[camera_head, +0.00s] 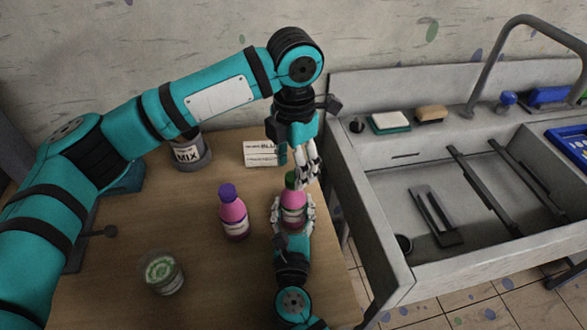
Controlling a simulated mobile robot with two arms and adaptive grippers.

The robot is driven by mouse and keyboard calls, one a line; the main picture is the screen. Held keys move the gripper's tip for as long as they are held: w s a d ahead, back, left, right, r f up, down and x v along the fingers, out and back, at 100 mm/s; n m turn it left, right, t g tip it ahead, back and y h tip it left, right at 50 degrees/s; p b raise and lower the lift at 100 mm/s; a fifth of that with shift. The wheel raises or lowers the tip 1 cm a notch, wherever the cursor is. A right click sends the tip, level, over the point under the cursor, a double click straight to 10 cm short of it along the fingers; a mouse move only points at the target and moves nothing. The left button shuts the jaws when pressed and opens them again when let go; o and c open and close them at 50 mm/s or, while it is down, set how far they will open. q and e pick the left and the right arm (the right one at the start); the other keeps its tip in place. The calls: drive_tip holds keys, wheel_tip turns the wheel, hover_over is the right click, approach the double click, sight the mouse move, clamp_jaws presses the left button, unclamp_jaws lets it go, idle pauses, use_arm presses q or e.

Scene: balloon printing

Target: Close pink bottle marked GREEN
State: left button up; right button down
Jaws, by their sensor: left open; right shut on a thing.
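The pink bottle with a green cap (292,211) stands upright near the right side of the wooden table; its label is too small to read. My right gripper (293,207) comes in from the bottom and is shut around the bottle's body. My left gripper (305,178) is above it, open, with its fingers beside the green cap (291,180). The fingers partly hide the cap, and I cannot tell whether they touch it. A second pink bottle with a purple cap (234,214) stands to the left.
A glass with green contents (161,272) stands at the front left of the table (200,245). A container marked MIX (189,154) and a white card reading BLUE (260,154) are at the back. A sink (400,230) adjoins on the right, with sponges on its ledge.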

use_arm(q)
wheel_tip(320, 180, up, 3)
drive_tip(key=shift+f, duration=0.15)
drive_tip(key=shift+c, duration=0.5)
